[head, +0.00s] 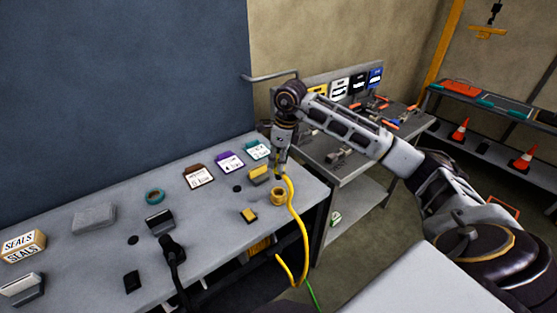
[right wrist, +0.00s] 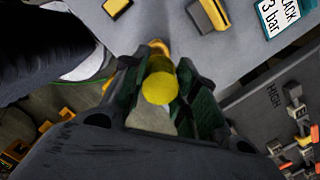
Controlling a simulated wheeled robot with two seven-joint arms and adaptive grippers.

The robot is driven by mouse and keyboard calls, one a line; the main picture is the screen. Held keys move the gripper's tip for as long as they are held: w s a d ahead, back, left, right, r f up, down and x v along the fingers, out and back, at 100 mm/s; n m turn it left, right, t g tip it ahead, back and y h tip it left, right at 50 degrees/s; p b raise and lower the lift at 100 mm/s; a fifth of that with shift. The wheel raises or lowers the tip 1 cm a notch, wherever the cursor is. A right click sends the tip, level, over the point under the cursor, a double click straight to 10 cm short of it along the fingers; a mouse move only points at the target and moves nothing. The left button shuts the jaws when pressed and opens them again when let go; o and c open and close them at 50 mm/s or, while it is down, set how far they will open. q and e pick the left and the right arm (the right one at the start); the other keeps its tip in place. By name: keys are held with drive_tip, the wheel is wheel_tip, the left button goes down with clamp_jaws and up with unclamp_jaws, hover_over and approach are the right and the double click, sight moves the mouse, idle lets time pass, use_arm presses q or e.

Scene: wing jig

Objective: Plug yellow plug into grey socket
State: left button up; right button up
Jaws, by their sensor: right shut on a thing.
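My right gripper (head: 282,170) hangs over the right end of the grey workbench (head: 215,225), near its edge. In the right wrist view its fingers are shut on the yellow plug (right wrist: 160,85), a round yellow cylinder. A yellow hose (head: 301,235) runs from the gripper down past the bench edge. I cannot tell which thing is the grey socket. My left gripper is out of view.
Yellow-and-dark blocks (head: 249,215) and label cards (head: 199,177) lie near the gripper. A black connector with a cable (head: 171,245) stands at the bench front. A second grey bench (head: 345,172) stands to the right.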

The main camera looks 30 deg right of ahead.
drive_tip(key=shift+r+p, duration=0.75)
drive_tip(key=shift+r, duration=0.7)
